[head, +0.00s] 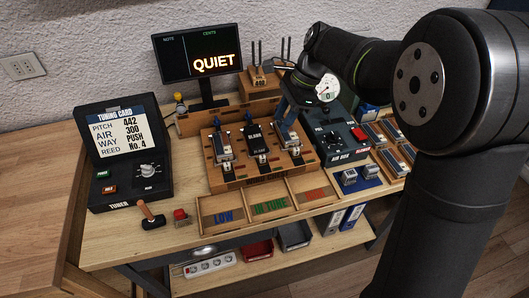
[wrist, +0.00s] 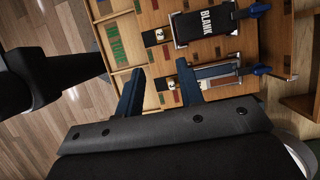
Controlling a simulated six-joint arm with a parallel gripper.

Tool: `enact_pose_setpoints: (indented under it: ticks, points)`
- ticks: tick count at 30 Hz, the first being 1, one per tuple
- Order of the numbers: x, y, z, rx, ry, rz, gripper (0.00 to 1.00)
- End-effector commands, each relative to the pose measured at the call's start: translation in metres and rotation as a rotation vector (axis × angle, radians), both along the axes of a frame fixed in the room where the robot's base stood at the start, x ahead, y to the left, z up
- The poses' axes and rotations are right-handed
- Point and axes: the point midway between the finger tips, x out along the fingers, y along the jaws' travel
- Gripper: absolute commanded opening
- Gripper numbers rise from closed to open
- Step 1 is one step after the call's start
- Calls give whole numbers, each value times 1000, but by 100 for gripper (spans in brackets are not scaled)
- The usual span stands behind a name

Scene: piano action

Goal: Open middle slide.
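The wooden slide rack (head: 222,181) stands mid-table with three slides side by side. The left slide (head: 222,146) and right slide (head: 290,135) look metallic. My gripper (head: 286,102) is over the rack's right side. In the wrist view my gripper (wrist: 158,70) has its two blue fingers apart with nothing between them. The right slide is partly hidden behind one finger, and contact cannot be told.
Wooden trays (head: 255,204) marked LOW, IN TUNE and another word lie in front. The tuner (head: 124,165) stands left, a dark box with a gauge (head: 338,135) right. The screen (head: 199,52) reads QUIET.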

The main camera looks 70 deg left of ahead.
Motion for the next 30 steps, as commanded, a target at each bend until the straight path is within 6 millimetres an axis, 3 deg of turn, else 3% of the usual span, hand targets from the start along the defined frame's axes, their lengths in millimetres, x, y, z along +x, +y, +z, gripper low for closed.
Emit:
enact_pose_setpoints:
  ticks: [15, 21, 30]
  points:
    - [-42, -1, -102, -2, -1, 4, 35]
    - [-51, 0, -122, -1, -1, 3, 35]
    - [-52, 0, -126, 1, -1, 2, 35]
